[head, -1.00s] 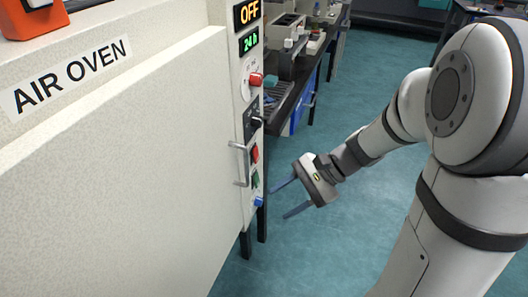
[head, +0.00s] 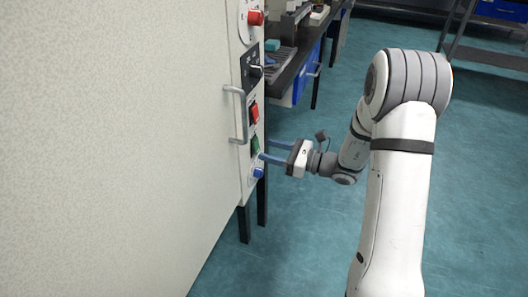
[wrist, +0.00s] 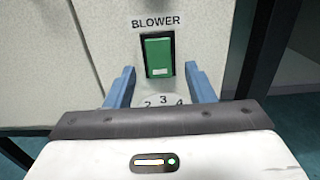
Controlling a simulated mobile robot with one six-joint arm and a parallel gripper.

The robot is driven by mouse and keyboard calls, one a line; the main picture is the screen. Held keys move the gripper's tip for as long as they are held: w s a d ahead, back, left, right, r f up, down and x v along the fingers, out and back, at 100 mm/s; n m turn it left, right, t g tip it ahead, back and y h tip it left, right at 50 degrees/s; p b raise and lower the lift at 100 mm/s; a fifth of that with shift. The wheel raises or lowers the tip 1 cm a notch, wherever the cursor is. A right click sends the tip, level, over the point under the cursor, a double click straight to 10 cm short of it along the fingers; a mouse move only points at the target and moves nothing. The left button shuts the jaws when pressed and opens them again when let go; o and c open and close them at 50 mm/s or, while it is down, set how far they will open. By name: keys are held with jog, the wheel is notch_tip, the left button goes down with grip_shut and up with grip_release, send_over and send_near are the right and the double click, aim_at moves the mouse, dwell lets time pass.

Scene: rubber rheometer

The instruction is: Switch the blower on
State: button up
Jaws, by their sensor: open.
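The blower switch (wrist: 158,56) is a green rocker in a dark frame, under the printed word BLOWER in the wrist view. It also shows in the head view (head: 255,144) on the narrow control panel of the air oven. My gripper (wrist: 161,86) is open and empty, facing the panel. Its two blue fingers stand left and right of the switch, a little below it in the picture. In the head view my gripper (head: 270,150) is close to the panel at about the switch's height. I cannot tell whether the fingers touch the panel.
A red switch (head: 254,115) sits above the green one, and a blue knob (head: 258,172) below it. A dial marked with numbers (wrist: 163,100) is partly hidden by my gripper. The door handle (head: 239,116) juts out left of the panel. A bench (head: 292,75) stands behind.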

jog(key=shift+x, duration=1.15)
jog(key=c, duration=1)
jog(key=shift+f+y+b, duration=0.25)
jog(key=shift+y+b, duration=0.15)
jog(key=shift+b, duration=0.35)
jog(key=shift+r, duration=0.15)
jog(key=o, duration=1)
jog(key=p+v, duration=0.2)
jog(key=v, duration=0.5)
jog(key=shift+s+d, duration=0.2)
jog(key=shift+d, duration=0.2)
